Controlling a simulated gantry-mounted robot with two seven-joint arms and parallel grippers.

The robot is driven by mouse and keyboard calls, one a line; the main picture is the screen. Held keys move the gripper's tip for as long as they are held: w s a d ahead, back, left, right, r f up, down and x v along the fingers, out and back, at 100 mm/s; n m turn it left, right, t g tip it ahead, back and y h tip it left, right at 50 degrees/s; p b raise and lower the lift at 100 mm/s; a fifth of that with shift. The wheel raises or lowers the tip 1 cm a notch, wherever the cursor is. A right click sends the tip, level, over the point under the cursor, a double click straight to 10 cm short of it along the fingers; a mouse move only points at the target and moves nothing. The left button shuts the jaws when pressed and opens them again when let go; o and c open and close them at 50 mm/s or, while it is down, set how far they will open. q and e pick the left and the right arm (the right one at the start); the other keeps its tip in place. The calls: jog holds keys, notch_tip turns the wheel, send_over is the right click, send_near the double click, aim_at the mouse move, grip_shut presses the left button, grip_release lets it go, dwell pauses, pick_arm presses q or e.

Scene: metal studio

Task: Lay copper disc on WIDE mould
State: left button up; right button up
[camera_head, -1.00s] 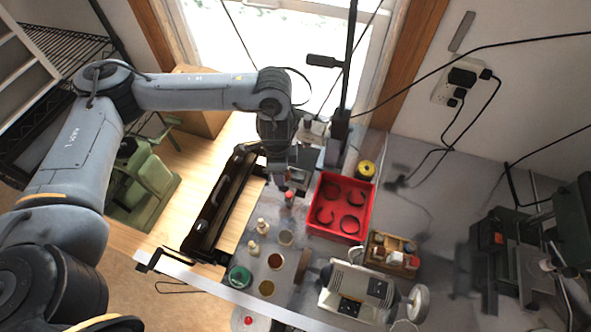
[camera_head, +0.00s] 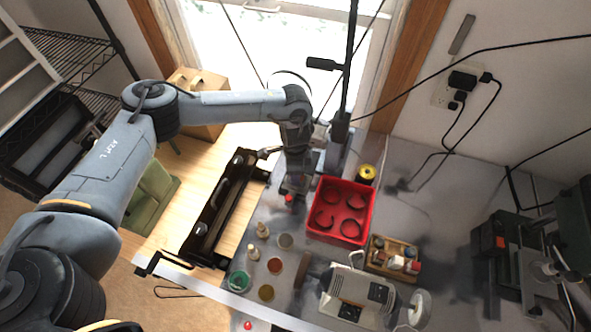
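A copper-coloured disc (camera_head: 275,266) lies flat on the grey bench. A grey disc (camera_head: 285,241) and a gold-coloured disc (camera_head: 266,292) lie near it. My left arm reaches in from the left, and its gripper (camera_head: 291,192) points down over the bench, left of the red tray. A small red-topped item (camera_head: 289,199) shows at its tip; I cannot tell whether it is held or touching. The fingers are too small and dark to read. I cannot make out which thing is the wide mould. My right gripper is not in view.
The red tray (camera_head: 314,231) holds several dark rings. A green round container (camera_head: 238,281) and two pale pegs (camera_head: 262,230) (camera_head: 253,251) stand near the discs. A small rack (camera_head: 375,257) and a grey machine (camera_head: 355,297) stand on the right. A black rail (camera_head: 222,208) lies left.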

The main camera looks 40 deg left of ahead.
pick_arm(q)
jog(key=shift+f, duration=0.15)
jog(key=o, duration=1.1)
jog(key=shift+r, duration=0.35)
notch_tip(320, 180, up, 12)
jog(key=p, duration=0.1)
jog(key=shift+f, duration=0.2)
